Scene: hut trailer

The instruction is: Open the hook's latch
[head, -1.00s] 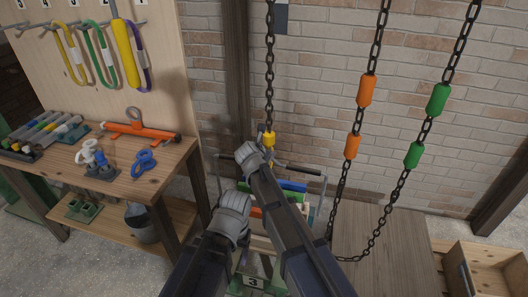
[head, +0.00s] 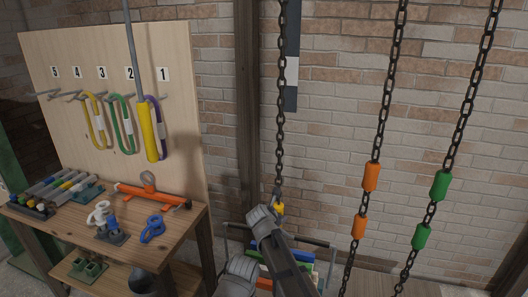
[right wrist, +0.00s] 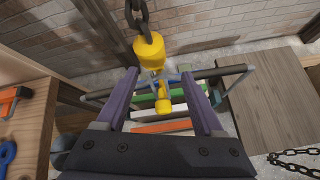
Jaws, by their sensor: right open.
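The yellow hook block (head: 279,209) hangs at the end of a dark chain (head: 281,120). In the right wrist view the yellow block (right wrist: 149,52) is above, with small blue parts and a yellow lower piece (right wrist: 163,99) below it. The latch is too small to make out clearly. My right gripper (right wrist: 160,80) is open, its two purple fingers on either side of the hook's lower part, with no clear contact. My left gripper (head: 241,272) is low in the head view, left of the right arm; its fingers are hidden.
A grey-handled carrier (right wrist: 165,80) with coloured bars is under the hook. A workbench (head: 140,245) with tools stands left, below a pegboard with slings. Chains with orange sleeves (head: 370,177) and green sleeves (head: 440,185) hang right. A wooden box top (right wrist: 262,105) is right.

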